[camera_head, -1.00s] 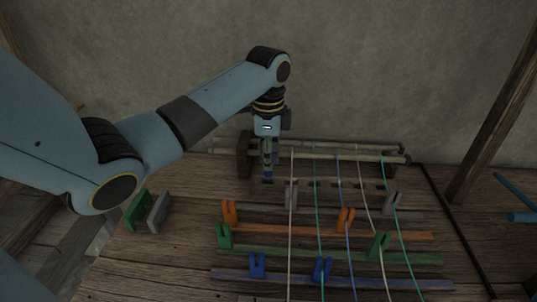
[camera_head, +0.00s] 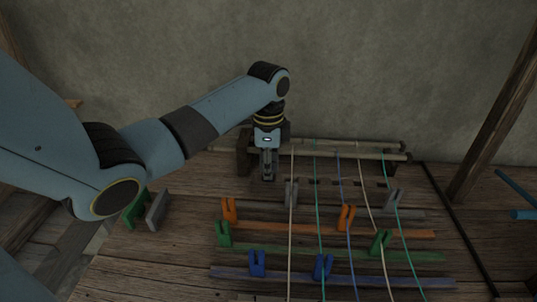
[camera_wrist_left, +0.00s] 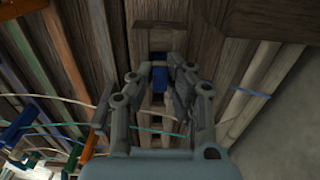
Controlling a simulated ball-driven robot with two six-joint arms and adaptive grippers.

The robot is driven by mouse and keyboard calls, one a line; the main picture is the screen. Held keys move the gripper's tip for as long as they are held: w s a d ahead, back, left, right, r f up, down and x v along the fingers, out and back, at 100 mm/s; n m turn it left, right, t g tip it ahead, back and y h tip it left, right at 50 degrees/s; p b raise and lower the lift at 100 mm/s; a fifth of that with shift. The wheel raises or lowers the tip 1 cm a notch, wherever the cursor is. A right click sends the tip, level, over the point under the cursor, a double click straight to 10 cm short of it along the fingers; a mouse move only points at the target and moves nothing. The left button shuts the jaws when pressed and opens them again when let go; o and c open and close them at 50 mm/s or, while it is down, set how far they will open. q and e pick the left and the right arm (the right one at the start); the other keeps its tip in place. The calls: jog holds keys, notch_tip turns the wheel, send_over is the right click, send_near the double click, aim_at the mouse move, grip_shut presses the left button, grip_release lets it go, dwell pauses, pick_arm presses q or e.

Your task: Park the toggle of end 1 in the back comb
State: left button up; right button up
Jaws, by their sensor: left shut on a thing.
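My left gripper (camera_head: 268,177) is low over the left end of the back comb (camera_head: 345,183), a slotted wooden strip behind the coloured bars. In the left wrist view the gripper (camera_wrist_left: 168,72) is shut on a small blue toggle (camera_wrist_left: 160,78), which sits between the fingertips in line with the comb's dark slots. The comb (camera_wrist_left: 157,110) runs down the middle of that view. The toggle's lower end is hidden, so I cannot tell whether it is in a slot. My right gripper is out of view.
Several cream, teal and blue threads (camera_head: 292,220) run front to back, right of my gripper. Round wooden rails (camera_head: 375,155) lie behind the comb. Grey, orange, green and blue clips (camera_head: 257,264) stand on bars in front. A grey block (camera_head: 157,210) stands at the left.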

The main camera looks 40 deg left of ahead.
pick_arm(q)
jog(key=o, duration=0.8)
jog(key=shift+o, duration=0.2)
notch_tip(320, 180, up, 12)
